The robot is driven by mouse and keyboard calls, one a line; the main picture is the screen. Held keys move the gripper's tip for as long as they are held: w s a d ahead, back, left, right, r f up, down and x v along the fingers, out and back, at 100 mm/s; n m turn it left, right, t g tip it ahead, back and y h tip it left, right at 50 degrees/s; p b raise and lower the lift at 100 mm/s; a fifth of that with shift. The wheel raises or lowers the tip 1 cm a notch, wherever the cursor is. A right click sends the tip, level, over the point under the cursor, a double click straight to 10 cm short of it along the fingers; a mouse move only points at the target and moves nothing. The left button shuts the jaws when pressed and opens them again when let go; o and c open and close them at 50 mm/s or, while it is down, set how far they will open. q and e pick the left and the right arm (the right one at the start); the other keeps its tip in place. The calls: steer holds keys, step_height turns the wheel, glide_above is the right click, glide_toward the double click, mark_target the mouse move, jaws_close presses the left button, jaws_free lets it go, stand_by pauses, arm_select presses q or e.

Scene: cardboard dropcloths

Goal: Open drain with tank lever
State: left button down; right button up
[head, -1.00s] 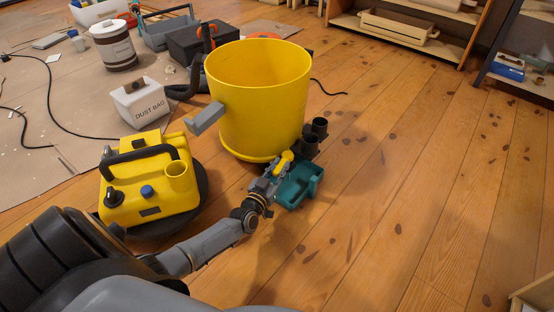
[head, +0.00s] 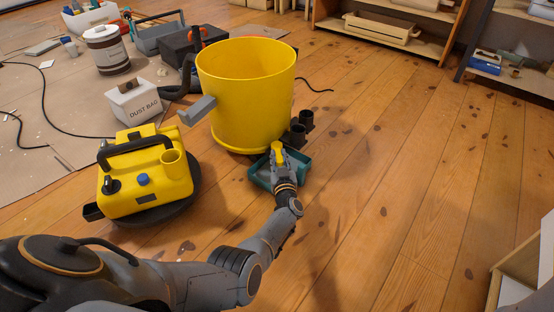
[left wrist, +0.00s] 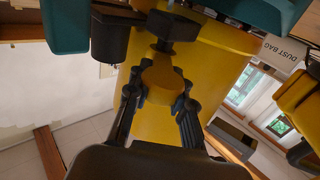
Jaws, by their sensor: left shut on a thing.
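The yellow tank (head: 245,105) stands open-topped on the wooden floor, with a grey bracket on its left side. The small yellow lever (head: 277,151) is low at its front, above a teal tray (head: 258,178). My left gripper (head: 279,160) comes in from the front. In the left wrist view its two fingers (left wrist: 160,92) are shut on the yellow lever (left wrist: 160,78), one on each side, with a dark fitting behind it. The fingers and wrist hide part of the lever and tray in the head view. My right gripper is not in view.
A yellow vacuum head (head: 148,182) with a black handle sits left of the tank. A dust bag box (head: 135,102) and a bucket (head: 107,50) are on the dropcloth.

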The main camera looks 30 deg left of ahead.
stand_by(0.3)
arm_select(q)
steer(key=c, duration=1.2)
jaws_free()
steer(key=shift+o, duration=0.2)
steer(key=shift+a, duration=0.1)
